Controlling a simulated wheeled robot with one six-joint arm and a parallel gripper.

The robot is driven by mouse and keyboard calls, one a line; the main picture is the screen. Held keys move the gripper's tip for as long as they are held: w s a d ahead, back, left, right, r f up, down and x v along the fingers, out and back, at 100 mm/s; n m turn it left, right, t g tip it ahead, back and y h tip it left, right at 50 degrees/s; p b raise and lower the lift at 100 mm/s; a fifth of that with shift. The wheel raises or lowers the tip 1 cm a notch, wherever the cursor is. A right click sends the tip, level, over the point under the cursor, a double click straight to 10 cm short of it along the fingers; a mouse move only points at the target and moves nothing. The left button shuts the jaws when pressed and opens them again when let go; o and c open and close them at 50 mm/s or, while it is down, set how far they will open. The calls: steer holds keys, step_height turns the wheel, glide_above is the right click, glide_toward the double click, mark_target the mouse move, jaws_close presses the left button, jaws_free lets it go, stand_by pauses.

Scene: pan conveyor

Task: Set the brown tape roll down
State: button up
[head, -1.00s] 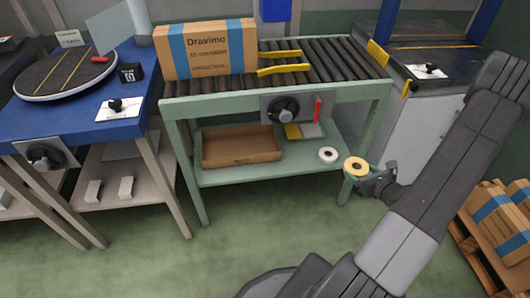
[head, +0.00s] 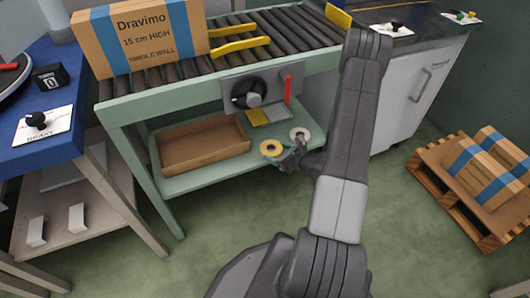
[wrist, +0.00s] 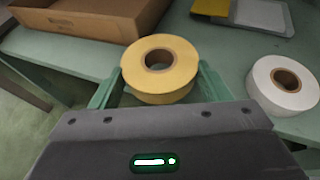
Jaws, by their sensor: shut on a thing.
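The brown tape roll (head: 264,149), a yellowish tan ring with a brown core, is between the two green fingers of my gripper (head: 281,156). In the wrist view the roll (wrist: 150,88) lies flat, hole upward, with my gripper (wrist: 160,85) shut on its sides. It is over the front part of the green lower shelf (head: 205,180), left of a white tape roll (head: 294,134). I cannot tell whether its underside touches the shelf. The white roll also shows at right in the wrist view (wrist: 268,92).
An open cardboard tray (head: 205,163) stands on the shelf's left, with yellow and grey flat pieces (head: 256,117) at the back. The conveyor (head: 290,36) with a Dravimo box (head: 150,38) is above. Bare shelf shows between the tray and rolls.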

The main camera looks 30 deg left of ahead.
mark_target(267, 151)
steer(key=shift+x, duration=1.05)
steer(key=shift+w+a+f+b, duration=0.25)
steer(key=shift+a+f+b, duration=0.15)
steer(key=shift+a+f, duration=0.3)
steer(key=shift+w+a+f+b, duration=0.3)
steer(key=shift+a+f, duration=0.25)
steer(key=shift+a, duration=0.3)
steer(key=shift+f+b, duration=0.2)
steer(key=shift+b, duration=0.15)
steer(key=o, duration=1.1)
steer(key=shift+r, duration=0.1)
steer(key=shift+r+p, duration=0.2)
steer(key=shift+p, duration=0.15)
steer(key=p+v, duration=0.2)
steer(key=v, duration=1)
steer(key=shift+d+p, duration=0.1)
steer(key=shift+p, duration=0.25)
